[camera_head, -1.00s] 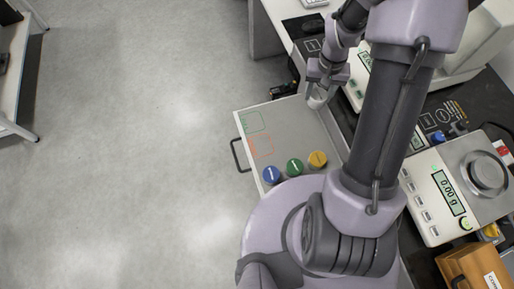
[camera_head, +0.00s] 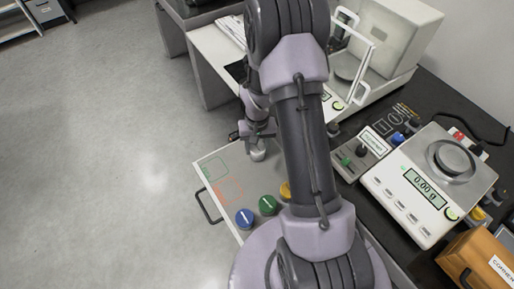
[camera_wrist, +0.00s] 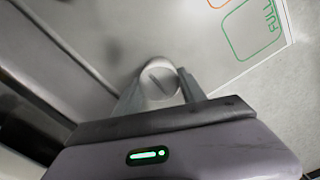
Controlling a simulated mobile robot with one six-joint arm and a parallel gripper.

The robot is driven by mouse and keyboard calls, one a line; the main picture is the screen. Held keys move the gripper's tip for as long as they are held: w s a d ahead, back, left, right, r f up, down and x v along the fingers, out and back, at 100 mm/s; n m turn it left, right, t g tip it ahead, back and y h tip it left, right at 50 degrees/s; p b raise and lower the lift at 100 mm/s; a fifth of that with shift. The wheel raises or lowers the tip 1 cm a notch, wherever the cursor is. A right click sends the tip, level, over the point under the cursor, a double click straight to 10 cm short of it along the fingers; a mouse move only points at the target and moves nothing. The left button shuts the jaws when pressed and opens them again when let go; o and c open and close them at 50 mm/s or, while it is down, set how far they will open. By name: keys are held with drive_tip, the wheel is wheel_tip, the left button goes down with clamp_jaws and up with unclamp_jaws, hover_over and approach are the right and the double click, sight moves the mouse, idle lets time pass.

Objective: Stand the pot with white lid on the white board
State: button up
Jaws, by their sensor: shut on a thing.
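My gripper (camera_head: 257,136) points down over the far end of the pale pull-out drawer (camera_head: 222,222). It is shut on the pot with white lid (camera_head: 257,154). In the wrist view the pot's pale round lid (camera_wrist: 160,80), with a dark stripe, sits between the fingers of my gripper (camera_wrist: 158,92). I cannot tell whether the pot's base touches the drawer floor. Green and orange outlines are drawn on the drawer floor. No separate white board can be made out for sure.
Pots with blue (camera_head: 245,218), green (camera_head: 268,205) and yellow (camera_head: 286,191) lids stand at the drawer's near end. A balance (camera_head: 425,185) reading 0.00 g, a small control box (camera_head: 359,155) and a wooden box (camera_head: 478,262) are at right. Open floor lies left.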

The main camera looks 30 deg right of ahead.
drive_tip(key=shift+f, duration=0.2)
drive_tip(key=o, duration=1.4)
drive_tip(key=shift+c, duration=0.2)
drive_tip(key=shift+r, duration=0.1)
wheel_tip(320, 180, up, 12)
drive_tip(key=p, duration=0.6)
wheel_tip(320, 180, up, 8)
drive_tip(key=t, duration=0.1)
hover_over(257, 147)
drive_tip(key=a, duration=0.3)
drive_tip(key=s+a+r+t, duration=0.1)
drive_tip(key=s+a+r, duration=0.2)
drive_tip(key=r, duration=0.3)
drive_tip(key=s+a+r+t, duration=0.1)
drive_tip(key=s+a+r, duration=0.1)
drive_tip(key=a+r, duration=0.3)
drive_tip(key=s+a+r+t+y, duration=0.1)
drive_tip(key=s+a+r, duration=0.2)
drive_tip(key=s, duration=0.3)
drive_tip(key=s+a+r+t+y, duration=0.1)
drive_tip(key=s+a+r, duration=0.2)
drive_tip(key=s+r, duration=0.2)
drive_tip(key=shift+s+t, duration=0.4)
drive_tip(key=shift+s, duration=0.35)
